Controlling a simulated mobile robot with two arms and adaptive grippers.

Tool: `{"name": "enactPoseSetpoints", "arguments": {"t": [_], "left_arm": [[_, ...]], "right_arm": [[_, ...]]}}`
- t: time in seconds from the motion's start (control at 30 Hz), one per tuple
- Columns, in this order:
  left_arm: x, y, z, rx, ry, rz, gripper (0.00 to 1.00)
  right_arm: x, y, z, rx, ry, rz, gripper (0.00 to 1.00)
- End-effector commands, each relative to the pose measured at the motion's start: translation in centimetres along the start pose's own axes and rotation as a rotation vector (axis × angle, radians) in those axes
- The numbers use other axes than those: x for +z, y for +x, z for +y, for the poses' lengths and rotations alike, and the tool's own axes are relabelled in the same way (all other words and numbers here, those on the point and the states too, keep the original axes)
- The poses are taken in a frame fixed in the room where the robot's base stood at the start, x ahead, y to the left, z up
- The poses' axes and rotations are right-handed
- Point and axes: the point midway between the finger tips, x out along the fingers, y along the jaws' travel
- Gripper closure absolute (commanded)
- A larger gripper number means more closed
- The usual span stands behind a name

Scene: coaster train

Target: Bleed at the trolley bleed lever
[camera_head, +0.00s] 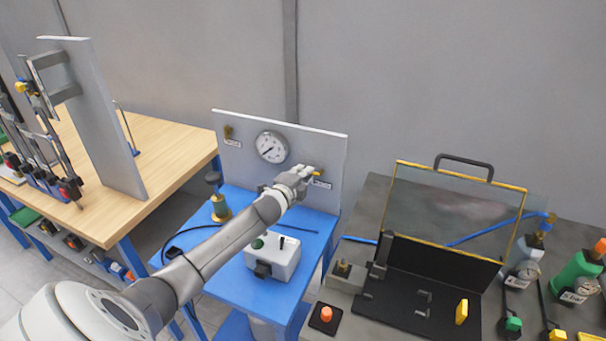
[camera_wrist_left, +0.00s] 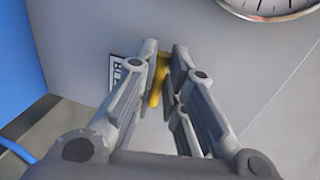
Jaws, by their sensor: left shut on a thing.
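The yellow bleed lever (camera_wrist_left: 156,84) is on the grey upright panel (camera_head: 240,165) of the blue trolley (camera_head: 220,275). A small label (camera_wrist_left: 115,74) beside it is partly hidden by a finger. My left gripper (camera_wrist_left: 166,62) is shut on the lever. A round white gauge (camera_head: 271,147) is on the panel left of the gripper. My right gripper is not in view.
A white box (camera_head: 285,262) with a green button stands on the trolley below my arm. A brass-and-green fitting (camera_head: 220,208) stands left of it. A wooden bench (camera_head: 175,150) is at left; a grey table (camera_head: 375,195) with a yellow-edged clear cover (camera_head: 455,177) is at right.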

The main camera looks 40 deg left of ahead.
Motion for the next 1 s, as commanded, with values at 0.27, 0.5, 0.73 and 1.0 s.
{"name": "enactPoseSetpoints", "arguments": {"t": [0.27, 0.5, 0.73, 1.0], "left_arm": [[0.06, 0.01, 0.00, 0.000, -0.010, 0.000, 1.00], [0.04, 0.01, 0.02, 0.000, -0.009, 0.000, 0.75], [0.02, 0.01, 0.04, 0.001, -0.007, 0.001, 0.67], [0.03, -0.45, 0.12, 0.001, -0.006, 0.001, 0.67]], "right_arm": [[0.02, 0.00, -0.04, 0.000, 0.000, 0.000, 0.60], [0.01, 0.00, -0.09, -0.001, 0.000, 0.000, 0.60], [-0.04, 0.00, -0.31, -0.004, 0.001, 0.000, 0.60], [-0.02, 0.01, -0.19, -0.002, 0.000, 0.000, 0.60]]}}
